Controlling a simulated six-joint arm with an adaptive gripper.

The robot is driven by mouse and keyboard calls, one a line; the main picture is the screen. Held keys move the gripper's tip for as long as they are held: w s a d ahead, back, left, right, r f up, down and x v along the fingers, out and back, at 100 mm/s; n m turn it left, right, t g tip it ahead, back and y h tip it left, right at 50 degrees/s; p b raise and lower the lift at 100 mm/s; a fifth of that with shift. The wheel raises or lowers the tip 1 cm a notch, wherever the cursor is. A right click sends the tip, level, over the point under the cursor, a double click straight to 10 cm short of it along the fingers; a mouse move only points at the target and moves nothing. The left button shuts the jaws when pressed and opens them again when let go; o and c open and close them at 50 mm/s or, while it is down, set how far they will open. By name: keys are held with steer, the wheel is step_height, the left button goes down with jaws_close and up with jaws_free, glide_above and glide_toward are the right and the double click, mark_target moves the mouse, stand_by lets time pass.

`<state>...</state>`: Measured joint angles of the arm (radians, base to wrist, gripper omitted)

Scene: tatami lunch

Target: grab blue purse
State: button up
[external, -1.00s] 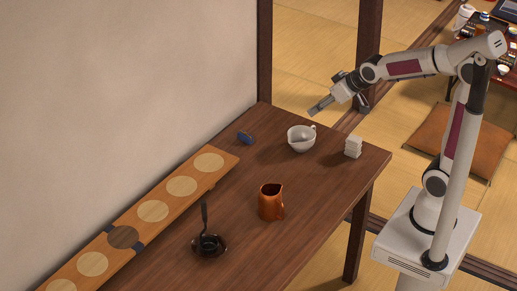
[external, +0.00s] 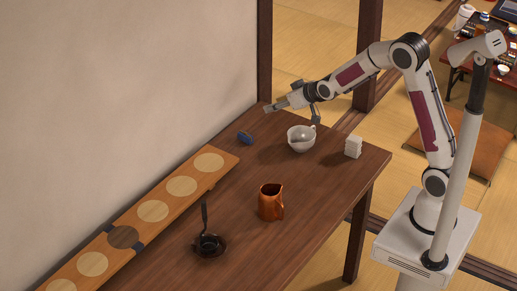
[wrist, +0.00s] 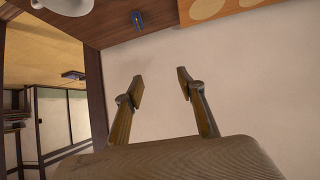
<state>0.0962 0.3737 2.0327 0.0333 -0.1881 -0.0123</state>
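The blue purse (external: 245,138) is a small dark blue item lying on the brown wooden table near its back edge by the wall. It also shows in the wrist view (wrist: 137,19) near the top. My gripper (external: 270,107) is above the far end of the table, beyond the purse and higher than it, not touching it. In the wrist view my gripper (wrist: 160,85) has its two fingers spread apart with nothing between them, facing the pale wall.
A white spouted cup (external: 301,139) stands right of the purse, with a white stack (external: 353,147) farther right. A copper pitcher (external: 271,202) and a dark dish with a ladle (external: 208,245) stand nearer. A wooden board with round discs (external: 208,161) runs along the wall.

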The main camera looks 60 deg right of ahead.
steer(key=w+d+f+t, duration=0.1)
steer(key=w+d+f, duration=0.3)
steer(key=w+f, duration=0.55)
steer(key=t+h, duration=0.1)
steer(key=t, duration=0.1)
glide_toward(246, 134)
steer(key=shift+w+d+r+m, duration=0.15)
steer(key=shift+w+r+m, duration=0.2)
steer(key=shift+w, duration=0.2)
steer(key=shift+w, duration=0.1)
steer(key=shift+x, duration=1.15)
steer(key=shift+f, duration=0.15)
steer(key=shift+w, duration=0.1)
steer(key=shift+w+d+f, duration=0.15)
steer(key=shift+w+f, duration=0.7)
steer(key=shift+w, duration=0.2)
steer(key=shift+x, duration=1.2)
